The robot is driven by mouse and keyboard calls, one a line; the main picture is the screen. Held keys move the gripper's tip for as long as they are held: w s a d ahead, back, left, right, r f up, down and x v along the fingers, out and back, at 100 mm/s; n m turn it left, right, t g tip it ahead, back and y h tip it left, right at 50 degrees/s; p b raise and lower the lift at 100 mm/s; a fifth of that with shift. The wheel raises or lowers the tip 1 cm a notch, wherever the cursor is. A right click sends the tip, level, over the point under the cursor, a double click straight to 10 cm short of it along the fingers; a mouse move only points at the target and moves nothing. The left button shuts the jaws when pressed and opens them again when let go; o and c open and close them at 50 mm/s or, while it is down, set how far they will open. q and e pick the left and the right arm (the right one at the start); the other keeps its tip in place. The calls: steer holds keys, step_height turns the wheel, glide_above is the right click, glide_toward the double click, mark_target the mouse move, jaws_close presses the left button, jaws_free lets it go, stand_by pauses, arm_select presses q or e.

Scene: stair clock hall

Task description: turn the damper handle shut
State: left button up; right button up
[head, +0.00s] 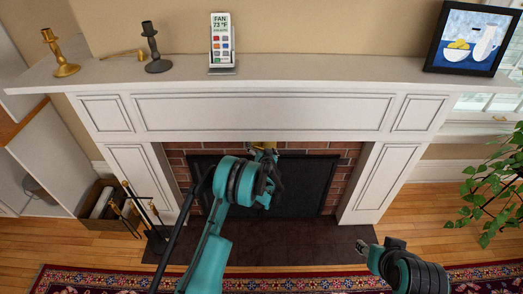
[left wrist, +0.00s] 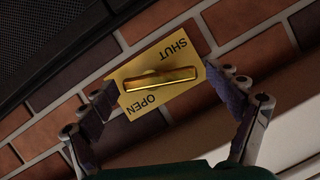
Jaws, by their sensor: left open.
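The damper handle (left wrist: 160,80) is a brass bar on a brass plate (left wrist: 190,46) fixed to the brick. The plate's words SHUT and OPEN appear upside down in the left wrist view. The bar lies crosswise between them, its ends toward my two fingers. My left gripper (left wrist: 165,85) is open, one finger on each side of the plate, and I see no clear contact with the bar. In the head view my left gripper (head: 265,153) is at the top of the firebox, hiding most of the plate. My right gripper (head: 366,247) is low at right, away from the fireplace.
The white mantel (head: 270,72) overhangs the firebox. It carries candlesticks, a remote in a stand (head: 222,45) and a framed picture (head: 470,38). Fire tools (head: 150,220) and a log box stand at left. A plant (head: 492,185) is at right.

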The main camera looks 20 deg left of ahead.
arm_select(q)
steer(key=c, duration=1.2)
steer(key=shift+a+n+h, duration=0.2)
steer(key=shift+n+h, duration=0.4)
steer(key=shift+n, duration=0.2)
steer(key=shift+o, duration=0.2)
steer(key=shift+f+n+h, duration=0.15)
steer(key=shift+n+h, duration=0.25)
steer(key=shift+n, duration=0.2)
steer(key=o, duration=1.2)
steer(key=shift+c, duration=0.2)
steer(key=v, duration=1.2)
steer(key=shift+f, duration=0.2)
